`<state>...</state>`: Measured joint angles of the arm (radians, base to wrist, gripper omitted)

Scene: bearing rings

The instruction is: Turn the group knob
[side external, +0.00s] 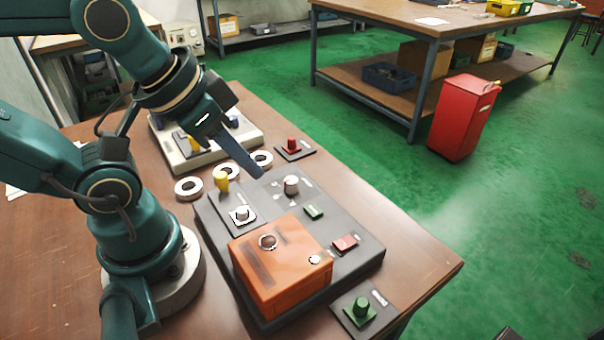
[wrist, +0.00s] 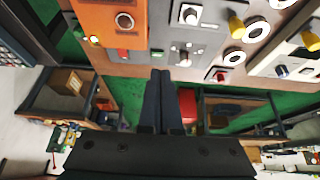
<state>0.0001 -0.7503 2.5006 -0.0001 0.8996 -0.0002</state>
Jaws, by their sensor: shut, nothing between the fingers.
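A grey round knob (side external: 291,185) with pale marks around it stands on the dark control panel (side external: 345,215). It also shows in the wrist view (wrist: 185,58). A second, pale knob (side external: 241,214) sits on a light plate beside the orange box and shows in the wrist view (wrist: 190,16). No readable label tells which is the group knob. My gripper (side external: 257,173) is shut and empty, its tips to the left of the grey knob and apart from it in the side view. Its fingers also show in the wrist view (wrist: 161,74).
An orange box (side external: 280,262) rises from the panel's front. Green (side external: 313,211) and red (side external: 344,243) buttons sit at its right. White rings (side external: 188,188), a red knob (side external: 291,144) and a green knob (side external: 361,308) lie around the panel. The tabletop's right edge is near.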

